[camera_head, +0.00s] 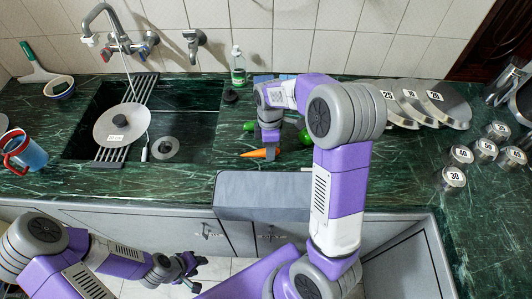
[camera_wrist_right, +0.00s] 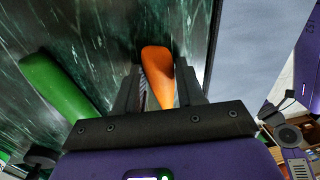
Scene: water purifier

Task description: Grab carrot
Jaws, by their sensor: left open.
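The orange carrot (camera_head: 260,153) lies on the dark green counter right of the sink, its narrow end pointing left. My right gripper (camera_head: 269,143) is down at the carrot from above. In the right wrist view the carrot (camera_wrist_right: 158,70) lies between the two dark fingers of the right gripper (camera_wrist_right: 160,80). The fingers are close to its sides; I cannot tell whether they press on it. My left gripper (camera_head: 193,272) is open and empty, low in front of the cabinets, away from the carrot.
A green vegetable (camera_wrist_right: 58,85) lies left of the carrot in the wrist view. A bottle (camera_head: 238,66) stands behind. Numbered discs (camera_head: 445,105) and numbered weights (camera_head: 452,178) are at right.

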